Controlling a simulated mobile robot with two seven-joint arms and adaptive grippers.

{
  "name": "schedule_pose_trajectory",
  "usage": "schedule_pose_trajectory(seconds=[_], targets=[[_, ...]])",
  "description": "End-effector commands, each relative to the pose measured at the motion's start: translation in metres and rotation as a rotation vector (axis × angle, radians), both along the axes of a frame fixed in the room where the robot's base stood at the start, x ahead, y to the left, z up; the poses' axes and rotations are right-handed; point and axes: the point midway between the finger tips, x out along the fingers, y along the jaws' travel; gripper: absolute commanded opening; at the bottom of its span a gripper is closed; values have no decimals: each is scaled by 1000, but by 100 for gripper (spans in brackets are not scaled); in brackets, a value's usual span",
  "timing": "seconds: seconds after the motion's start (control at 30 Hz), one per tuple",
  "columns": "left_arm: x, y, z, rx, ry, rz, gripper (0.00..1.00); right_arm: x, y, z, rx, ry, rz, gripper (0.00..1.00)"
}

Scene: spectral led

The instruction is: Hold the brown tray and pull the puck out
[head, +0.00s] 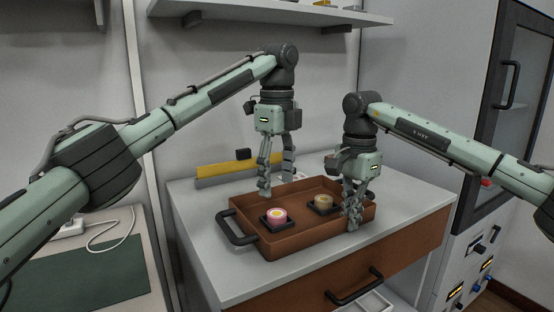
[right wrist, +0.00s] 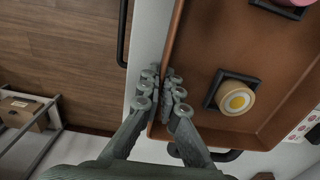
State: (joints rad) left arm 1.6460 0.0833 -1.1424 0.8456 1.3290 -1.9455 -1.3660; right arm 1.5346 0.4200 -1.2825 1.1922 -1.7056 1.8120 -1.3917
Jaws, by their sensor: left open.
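The brown tray (head: 300,240) lies on the grey counter, with black handles at its ends. A pink puck (head: 278,214) with a yellow-and-white top sits in a black square holder at the tray's left. A tan puck (head: 323,201) sits in another black holder to its right; its yellow-and-white top shows in the right wrist view (right wrist: 238,101). My left gripper (head: 275,182) is open and empty, pointing down above the back left of the tray, behind the pink puck. My right gripper (head: 354,207) is shut on the tray's right wall, one finger on each side in the right wrist view (right wrist: 164,82).
A yellow-and-grey bar (head: 225,170) lies along the back of the counter. A wall shelf (head: 270,14) hangs above. A drawer with a black handle (head: 354,287) is under the counter. The counter's right side (head: 415,200) is free.

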Motion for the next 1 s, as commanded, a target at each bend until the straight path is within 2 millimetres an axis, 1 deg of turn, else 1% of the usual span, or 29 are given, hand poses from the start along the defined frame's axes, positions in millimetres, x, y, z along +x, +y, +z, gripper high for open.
schedule_pose_trajectory(seconds=[0.03,0.2,0.4,0.57,0.8,1.0], targets=[[0,1,-11,1,1,-1,62,0,0,1,1,-2,0,0],[0,0,-41,1,1,0,62,0,0,1,1,-2,0,0],[0,0,-63,-1,0,0,62,0,0,1,1,-2,0,0],[0,0,-70,-1,0,1,62,0,0,1,1,-2,0,0],[0,0,-70,-1,0,1,62,0,0,1,1,-2,0,0],[0,0,-70,-2,-1,1,37,0,0,1,1,-2,0,0]])
